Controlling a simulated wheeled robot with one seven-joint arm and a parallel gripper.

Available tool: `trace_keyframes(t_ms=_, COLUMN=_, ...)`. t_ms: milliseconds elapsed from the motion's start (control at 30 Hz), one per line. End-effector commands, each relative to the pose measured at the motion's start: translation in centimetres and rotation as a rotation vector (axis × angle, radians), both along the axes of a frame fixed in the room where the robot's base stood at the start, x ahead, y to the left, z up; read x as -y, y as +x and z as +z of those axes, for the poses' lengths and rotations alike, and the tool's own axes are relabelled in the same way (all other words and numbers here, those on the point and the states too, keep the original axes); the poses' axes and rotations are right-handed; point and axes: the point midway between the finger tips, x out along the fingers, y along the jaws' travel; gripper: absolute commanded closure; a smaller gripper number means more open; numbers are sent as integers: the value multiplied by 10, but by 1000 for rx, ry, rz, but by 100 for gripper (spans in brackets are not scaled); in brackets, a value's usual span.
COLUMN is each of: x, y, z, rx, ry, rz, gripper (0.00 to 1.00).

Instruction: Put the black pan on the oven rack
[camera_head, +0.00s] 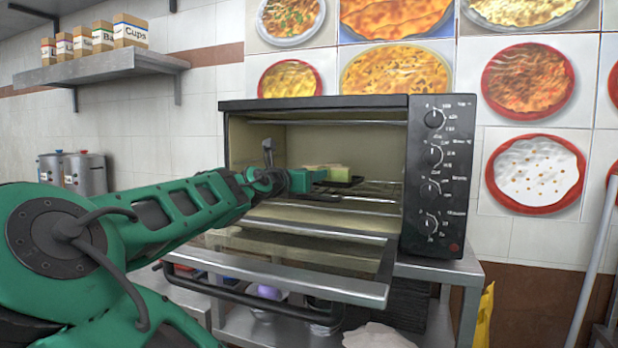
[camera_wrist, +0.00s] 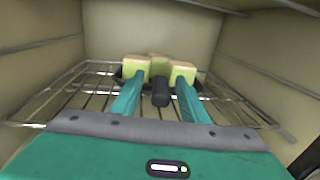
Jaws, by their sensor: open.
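The black pan (camera_head: 343,182) is inside the open toaster oven, on or just above the wire oven rack (camera_head: 378,188). In the wrist view its dark handle (camera_wrist: 160,93) points toward me, and the pan body is largely hidden behind my fingertips. A pale yellow-green block shows behind the handle, seemingly in the pan. My gripper (camera_head: 325,171) reaches into the oven. In the wrist view my gripper (camera_wrist: 158,74) is open, with one pale-tipped finger on each side of the handle and gaps between. The rack (camera_wrist: 85,97) spreads around and below the pan.
The oven (camera_head: 313,103) stands on a metal table, its glass door (camera_head: 300,262) folded down below my arm. Oven side walls and upper rails are close around my gripper. A shelf with boxes (camera_head: 130,30) and metal pots (camera_head: 85,172) are at the left.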

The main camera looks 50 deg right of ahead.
Motion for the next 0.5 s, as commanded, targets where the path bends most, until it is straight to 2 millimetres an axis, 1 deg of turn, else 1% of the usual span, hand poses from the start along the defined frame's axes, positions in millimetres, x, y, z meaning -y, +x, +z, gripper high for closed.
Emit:
trace_keyframes(t_ms=33, x=-9, y=-1, z=0, rx=0, ry=-1, rz=3, gripper=60)
trace_keyframes(t_ms=100, x=-21, y=-4, z=0, rx=-2, ry=-1, rz=4, gripper=60)
trace_keyframes(t_ms=300, x=-53, y=-13, z=-1, rx=-2, ry=-1, rz=3, gripper=60)
trace_keyframes(t_ms=500, x=-75, y=-19, z=-1, rx=-1, ry=-1, rz=1, gripper=60)
